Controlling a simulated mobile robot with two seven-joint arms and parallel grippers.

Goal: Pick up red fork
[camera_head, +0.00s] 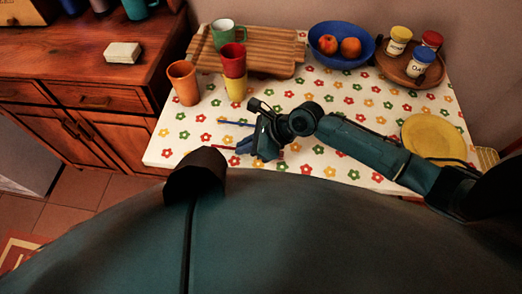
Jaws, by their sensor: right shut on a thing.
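The red fork (224,148) lies low over the flowered tablecloth near the table's front left. Only a thin red length of it shows, and the rest is hidden by my right gripper. My right gripper (250,146) reaches in from the right and is shut on the red fork. I cannot tell whether the fork is lifted off the cloth. My left gripper is not in view.
A blue utensil (236,123) lies just behind the right gripper. An orange cup (184,83) and a red cup on a yellow one (235,88) stand behind. Farther back are a striped wooden board (275,58), a blue fruit bowl (323,53) and a jar tray (398,72). A yellow plate (433,136) lies right.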

